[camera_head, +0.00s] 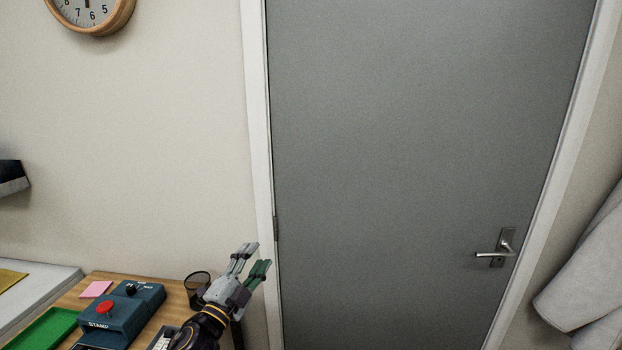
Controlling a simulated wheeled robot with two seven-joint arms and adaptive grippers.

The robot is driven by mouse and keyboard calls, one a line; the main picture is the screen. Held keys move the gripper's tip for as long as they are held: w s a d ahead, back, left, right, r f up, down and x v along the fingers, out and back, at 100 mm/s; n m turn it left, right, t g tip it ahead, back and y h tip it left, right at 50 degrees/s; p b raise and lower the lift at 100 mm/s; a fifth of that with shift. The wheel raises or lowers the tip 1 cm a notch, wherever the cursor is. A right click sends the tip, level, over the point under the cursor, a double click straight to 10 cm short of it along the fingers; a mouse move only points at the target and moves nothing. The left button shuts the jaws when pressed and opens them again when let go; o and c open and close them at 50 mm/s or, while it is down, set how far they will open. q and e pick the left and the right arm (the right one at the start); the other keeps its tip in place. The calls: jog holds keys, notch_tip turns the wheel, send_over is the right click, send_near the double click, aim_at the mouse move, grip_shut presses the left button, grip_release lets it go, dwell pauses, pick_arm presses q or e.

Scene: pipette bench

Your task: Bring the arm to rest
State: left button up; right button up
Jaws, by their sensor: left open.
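My left gripper (256,256) is open and empty, raised at the right end of the wooden bench (172,290), its fingers pointing up and to the right in front of the door frame. Its arm comes in from the bottom edge of the picture. Nothing shows between the fingers. My right gripper is not in the picture.
A blue box with a red button (125,312), a green tray (45,330), a pink note pad (96,289) and a black mesh cup (196,287) are on the bench. A grey door (410,150) stands behind. A white coat (590,280) hangs at right.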

pick_arm(q)
jog(key=s+a+f+n+g+y, duration=0.4)
jog(key=s+f+n, duration=0.15)
jog(key=f, duration=0.35)
jog(key=s+a+f+n+g+y, duration=0.3)
jog(key=s+a+f+n+y, duration=0.2)
jog(key=f+n, duration=0.25)
jog(key=s+d+f+n+g+h, duration=0.1)
jog(key=s+f+g, duration=0.35)
jog(key=s, duration=0.45)
jog(key=s+f+n+g+h, duration=0.15)
jog(key=s+f+g, duration=0.35)
jog(key=s, duration=0.5)
notch_tip(320, 180, down, 34)
jog(key=s+a+y, duration=0.1)
jog(key=s+a, duration=0.1)
jog(key=s+a+f, duration=0.4)
jog(key=s+f, duration=0.5)
jog(key=s, duration=0.1)
jog(key=s+a+f+g, duration=0.1)
jog(key=s+a+f, duration=0.3)
jog(key=s+f, duration=0.5)
jog(key=shift+s+f+y+p, duration=0.25)
jog(key=shift+s+y+p, duration=0.1)
jog(key=shift+s+p, duration=0.1)
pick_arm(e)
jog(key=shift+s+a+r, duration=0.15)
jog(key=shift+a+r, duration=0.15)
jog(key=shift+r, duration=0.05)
